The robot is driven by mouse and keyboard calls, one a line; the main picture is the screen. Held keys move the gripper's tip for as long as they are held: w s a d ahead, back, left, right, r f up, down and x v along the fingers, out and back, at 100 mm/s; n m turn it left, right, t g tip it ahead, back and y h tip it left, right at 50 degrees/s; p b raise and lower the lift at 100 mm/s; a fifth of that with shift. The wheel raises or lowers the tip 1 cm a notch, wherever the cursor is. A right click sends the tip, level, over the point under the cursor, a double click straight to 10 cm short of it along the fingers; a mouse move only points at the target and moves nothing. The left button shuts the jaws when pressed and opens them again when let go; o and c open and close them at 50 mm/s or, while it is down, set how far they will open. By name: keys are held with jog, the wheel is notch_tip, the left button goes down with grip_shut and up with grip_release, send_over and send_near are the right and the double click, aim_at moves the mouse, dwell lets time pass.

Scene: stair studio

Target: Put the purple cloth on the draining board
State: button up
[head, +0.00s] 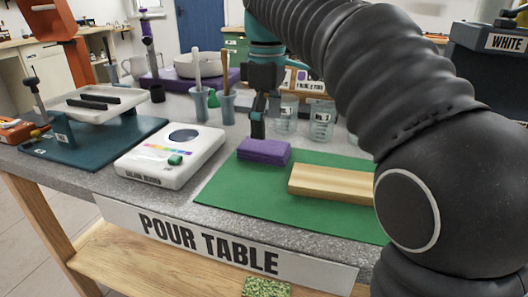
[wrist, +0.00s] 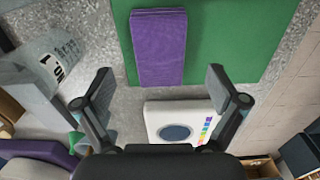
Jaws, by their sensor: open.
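The purple cloth (head: 263,151) is a folded, thick rectangle lying on the left back part of the green mat (head: 240,190). In the wrist view the cloth (wrist: 160,48) shows as a long strip at the top, with one end past the mat's edge. My gripper (head: 258,122) is above the cloth in the head view, pointing down. In the wrist view my gripper (wrist: 160,78) has its fingers wide apart with nothing between them. A pale wooden board (head: 330,182) lies on the mat right of the cloth. No label shows which thing is the draining board.
A white device (head: 170,155) stands left of the mat. A white tray (head: 98,100) on a dark teal base is farther left. Cups with sticks (head: 228,105) and clear beakers (head: 321,120) stand behind the cloth. My arm covers the right side.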

aim_at(267, 146)
jog(key=shift+f+b, duration=0.5)
jog(key=shift+f, duration=2.1)
jog(key=c, duration=1.2)
jog(key=shift+o, duration=0.2)
jog(key=shift+r, duration=0.1)
notch_tip(267, 146, up, 4)
jog(key=shift+w+p, duration=0.1)
jog(key=shift+p, duration=0.45)
jog(key=s+d+r, duration=0.3)
jog(key=d+r, duration=0.3)
jog(key=d, duration=0.5)
jog(key=shift+s+r+p, duration=0.25)
jog(key=shift+r+p, duration=0.05)
jog(key=shift+r, duration=0.1)
